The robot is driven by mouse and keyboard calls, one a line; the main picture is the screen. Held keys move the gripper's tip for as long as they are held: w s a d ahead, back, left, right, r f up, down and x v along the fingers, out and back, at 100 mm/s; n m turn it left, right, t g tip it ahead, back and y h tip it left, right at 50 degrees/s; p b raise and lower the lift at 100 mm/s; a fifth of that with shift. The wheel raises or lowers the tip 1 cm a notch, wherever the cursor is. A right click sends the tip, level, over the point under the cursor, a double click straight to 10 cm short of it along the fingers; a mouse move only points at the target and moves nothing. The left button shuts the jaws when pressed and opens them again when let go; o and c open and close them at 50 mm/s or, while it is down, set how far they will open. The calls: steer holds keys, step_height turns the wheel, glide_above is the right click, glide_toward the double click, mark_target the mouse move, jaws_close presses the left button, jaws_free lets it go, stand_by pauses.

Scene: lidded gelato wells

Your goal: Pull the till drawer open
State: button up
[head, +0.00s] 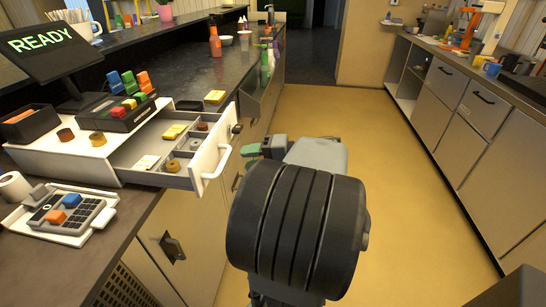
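The white till drawer (181,178) stands out from the white till body (70,160) on the dark counter, at the left of the head view. Its inside shows, with banknote bundles and coin-like rolls in compartments. A white bar handle (223,163) is on its front, with a round dark lock above it. My gripper (251,155) is just to the right of the handle in the picture, with a small gap between them. Green shows at its tip. My own arm hides much of it, so its finger opening is unclear.
A READY screen (45,42), coloured blocks (130,85) and a card terminal (68,214) are around the till. Bottles (215,42) stand farther along the counter. Cabinets (450,110) line the right side. The yellow floor between is clear.

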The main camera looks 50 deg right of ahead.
steer(key=v, duration=0.6)
steer(key=shift+s, duration=0.1)
stand_by(0.5)
steer(key=s+a+f+m+g+h+p, duration=0.1)
steer(key=a+f+m+g+h+p, duration=0.25)
steer(key=f+g, duration=0.55)
steer(key=w+a+r+n+h+p, duration=0.2)
steer(key=a+r+n+p, duration=0.1)
steer(key=a+n, duration=0.4)
steer(key=w+a+r+n+h+p, duration=0.2)
steer(key=a+r+n+h+p, duration=0.1)
steer(key=a+n, duration=0.5)
steer(key=a+r+p, duration=0.1)
steer(key=a+r, duration=0.1)
steer(key=a, duration=0.1)
steer(key=shift+r, duration=0.25)
